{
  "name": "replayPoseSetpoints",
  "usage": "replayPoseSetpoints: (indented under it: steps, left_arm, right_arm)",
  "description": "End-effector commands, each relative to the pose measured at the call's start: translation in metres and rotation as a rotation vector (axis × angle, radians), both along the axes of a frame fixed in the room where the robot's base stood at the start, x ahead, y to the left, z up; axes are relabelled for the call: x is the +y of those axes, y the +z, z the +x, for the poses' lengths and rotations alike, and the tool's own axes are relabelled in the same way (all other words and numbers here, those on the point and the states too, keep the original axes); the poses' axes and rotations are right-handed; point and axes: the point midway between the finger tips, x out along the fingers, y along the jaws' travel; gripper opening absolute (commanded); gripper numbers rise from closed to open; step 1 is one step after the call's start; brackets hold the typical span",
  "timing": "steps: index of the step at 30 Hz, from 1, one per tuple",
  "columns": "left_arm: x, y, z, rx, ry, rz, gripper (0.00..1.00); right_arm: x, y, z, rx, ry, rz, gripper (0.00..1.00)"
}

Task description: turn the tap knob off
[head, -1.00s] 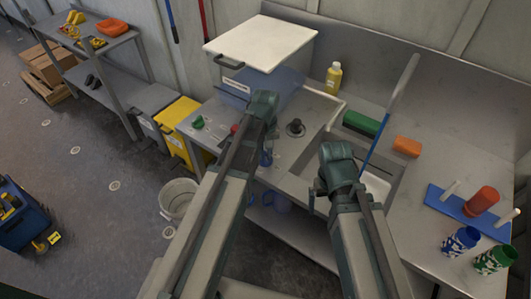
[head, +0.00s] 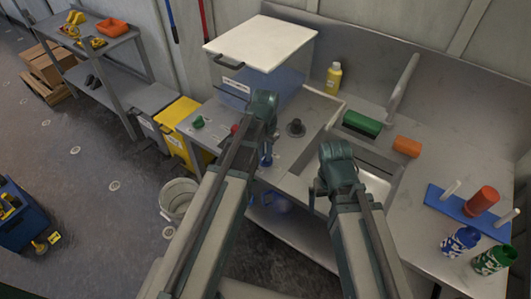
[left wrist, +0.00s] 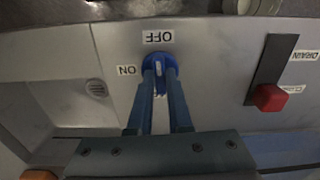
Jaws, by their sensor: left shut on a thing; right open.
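My right gripper (head: 317,190) is open, in front of the basin.
A red drain handle (left wrist: 270,97) sits right of the knob in the wrist view. A bucket (head: 178,200) is on the floor at left.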

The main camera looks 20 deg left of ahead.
Motion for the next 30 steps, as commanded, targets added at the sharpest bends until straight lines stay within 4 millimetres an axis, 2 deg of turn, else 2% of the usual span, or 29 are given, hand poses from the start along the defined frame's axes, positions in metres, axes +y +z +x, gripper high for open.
replayPoseSetpoints:
  steps: [21, 22, 26, 27, 30]
  left_arm:
    - [0.0, -0.0001, -0.0002, 0.001, -0.066, 0.0, 0.0]
    - [0.0, -0.0001, -0.0002, 0.001, -0.066, 0.0, 0.21]
    - [0.0, -0.0001, -0.0002, 0.0, -0.065, 0.0, 0.44]
    - [-0.0001, -0.0001, -0.0001, 0.0, -0.065, 0.0, 0.47]
    - [-0.0001, 0.0, -0.0001, 0.0, -0.064, 0.0, 0.47]
  right_arm:
    - [0.0, -0.0001, 0.0, 0.0, 0.0, 0.0, 0.99]
    - [0.0, -0.0001, 0.0, 0.0, 0.0, 0.0, 0.99]
    - [0.0, -0.0001, 0.0, 0.0, 0.0, 0.0, 0.99]
    - [0.0, -0.0001, 0.0, 0.0, 0.0, 0.0, 0.99]
    - [0.0, 0.0, 0.0, 0.0, 0.0, 0.0, 0.99]
